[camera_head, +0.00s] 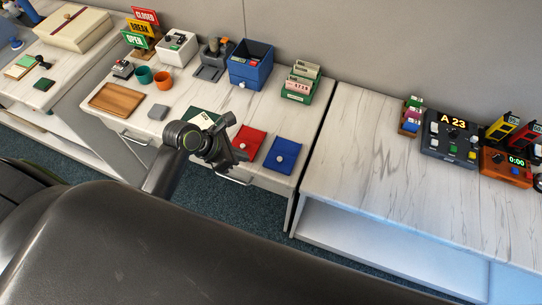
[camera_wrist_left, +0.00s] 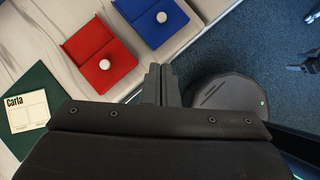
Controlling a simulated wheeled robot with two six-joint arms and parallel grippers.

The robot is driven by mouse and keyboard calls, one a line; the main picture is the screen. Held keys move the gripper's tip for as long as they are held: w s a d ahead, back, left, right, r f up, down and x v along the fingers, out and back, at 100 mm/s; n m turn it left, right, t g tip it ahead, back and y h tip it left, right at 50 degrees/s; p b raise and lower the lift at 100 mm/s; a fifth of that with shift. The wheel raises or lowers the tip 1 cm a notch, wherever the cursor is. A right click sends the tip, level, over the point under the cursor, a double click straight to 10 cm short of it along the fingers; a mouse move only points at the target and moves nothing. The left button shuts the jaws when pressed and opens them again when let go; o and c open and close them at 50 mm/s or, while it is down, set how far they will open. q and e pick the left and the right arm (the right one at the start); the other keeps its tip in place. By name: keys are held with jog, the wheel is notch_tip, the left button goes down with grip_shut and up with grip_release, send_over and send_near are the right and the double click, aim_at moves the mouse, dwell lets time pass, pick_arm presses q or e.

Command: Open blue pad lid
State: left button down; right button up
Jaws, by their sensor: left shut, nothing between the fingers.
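The blue pad (camera_head: 284,154) lies near the front edge of the white desk, right of a red pad (camera_head: 249,142). It has a white round knob and its lid looks shut. In the left wrist view the blue pad (camera_wrist_left: 145,18) is at the top with its white knob, beside the red pad (camera_wrist_left: 100,56). My left gripper (camera_head: 240,157) is by the red pad at the desk's front edge. Its fingers (camera_wrist_left: 162,84) are shut and empty in the left wrist view, apart from both pads. My right gripper is not in view.
A green folder (camera_head: 203,118) with a name card lies left of the red pad. A blue box (camera_head: 250,75) and a green card holder (camera_head: 299,85) stand behind. A gap separates this desk from the right one (camera_head: 370,140), whose near part is clear.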

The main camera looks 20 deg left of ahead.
pick_arm(q)
send_near(276, 151)
jog(key=s+f, duration=0.1)
jog(key=s+d+f, duration=0.1)
jog(key=s+f, duration=0.1)
jog(key=shift+s+d+f, duration=0.1)
jog(key=shift+s+d, duration=0.15)
jog(key=shift+s, duration=0.05)
jog(key=shift+w+d+f, duration=0.2)
jog(key=shift+w+d, duration=0.6)
jog(key=shift+w+d+f, duration=0.25)
jog(key=shift+w+d, duration=0.15)
jog(key=shift+d, duration=0.05)
jog(key=shift+w+r+p, duration=0.1)
jog(key=shift+w+p, duration=0.2)
jog(key=shift+p, duration=0.15)
jog(key=w+p, duration=0.1)
jog(key=w, duration=0.3)
jog(key=shift+w+p, duration=0.1)
jog(key=shift+p, duration=0.2)
jog(key=shift+w+d, duration=0.1)
jog(key=shift+w, duration=0.4)
